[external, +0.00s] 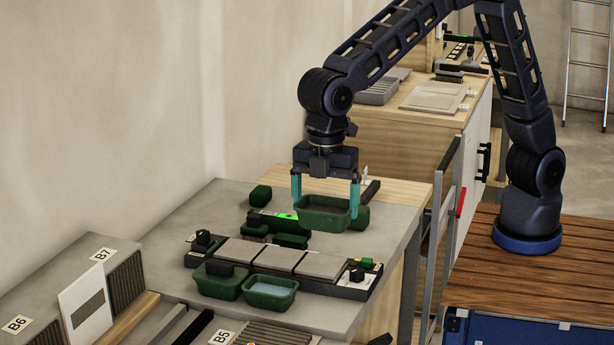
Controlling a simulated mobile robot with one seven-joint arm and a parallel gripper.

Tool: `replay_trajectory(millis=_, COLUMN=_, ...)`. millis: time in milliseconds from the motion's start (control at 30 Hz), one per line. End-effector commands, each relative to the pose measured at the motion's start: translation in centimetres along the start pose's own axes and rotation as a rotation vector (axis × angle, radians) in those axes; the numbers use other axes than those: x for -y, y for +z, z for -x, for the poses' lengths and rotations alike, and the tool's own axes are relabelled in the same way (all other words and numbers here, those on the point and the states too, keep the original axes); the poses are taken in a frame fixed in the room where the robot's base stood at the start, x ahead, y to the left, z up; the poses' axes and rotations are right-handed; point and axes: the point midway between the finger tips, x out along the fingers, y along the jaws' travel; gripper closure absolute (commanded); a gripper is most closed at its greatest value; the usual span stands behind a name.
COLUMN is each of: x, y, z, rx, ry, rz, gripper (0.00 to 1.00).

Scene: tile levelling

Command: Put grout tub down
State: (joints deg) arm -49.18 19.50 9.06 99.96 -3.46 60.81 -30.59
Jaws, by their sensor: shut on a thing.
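My gripper (325,204) points down over the back right of the grey worktable (205,215). Its two teal fingers are shut on the opposite ends of a green grout tub (325,216). The tub is roughly upright, and its inside looks brownish. I cannot tell whether its base touches the surface below. Two other green tubs stand at the front of the table: one (216,288) with a dark block over it, and one (268,300) with pale bluish contents.
Three grey tiles (282,258) lie in a dark frame between the held tub and the front tubs. Labelled racks (125,283) stand front left. A wall runs behind.

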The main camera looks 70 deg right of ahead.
Motion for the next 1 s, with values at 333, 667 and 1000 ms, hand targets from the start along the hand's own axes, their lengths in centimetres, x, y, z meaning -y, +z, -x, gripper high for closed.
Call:
replay_trajectory(millis=333, x=-4.5, y=3.5, z=0.1, rx=0.000, ry=0.001, rz=-0.117, gripper=0.41)
replay_trajectory(millis=667, x=-13.7, y=12.9, z=0.1, rx=0.000, ry=0.001, rz=-0.398, gripper=0.41)
replay_trajectory(millis=1000, x=-20.9, y=24.2, z=0.1, rx=0.001, ry=0.001, rz=-0.688, gripper=0.41)
